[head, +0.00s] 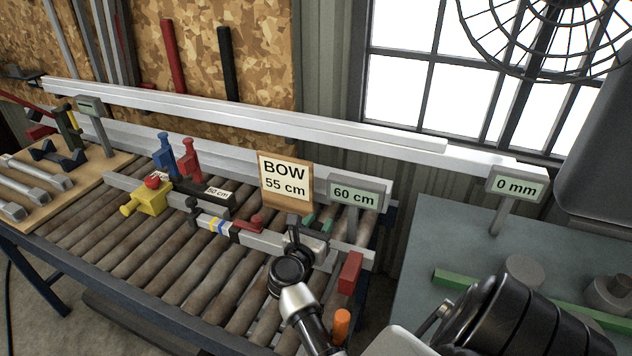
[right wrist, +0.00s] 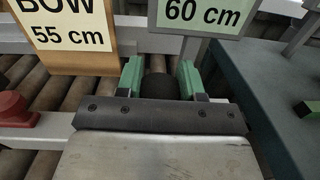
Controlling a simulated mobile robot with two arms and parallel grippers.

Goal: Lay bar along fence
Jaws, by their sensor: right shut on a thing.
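A long pale metal bar (head: 250,118) runs along the back wall, beside a longer pale rail (head: 470,160) that looks like the fence; whether they touch is unclear. Another grey bar (head: 262,240) with coloured bands and a red clamp lies across the rollers. My right gripper (head: 317,224) is above the rollers in front of the 60 cm sign. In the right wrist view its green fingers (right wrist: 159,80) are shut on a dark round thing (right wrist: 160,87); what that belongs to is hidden. My left gripper is not in view.
The roller table (head: 120,245) carries a yellow block (head: 148,200), red and blue clamps (head: 176,158), a BOW 55 cm sign (head: 286,183) and a 60 cm sign (head: 356,193). A 0 mm sign (head: 515,186) stands at right above a grey bench (head: 430,225). A wooden tool board (head: 80,172) is left.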

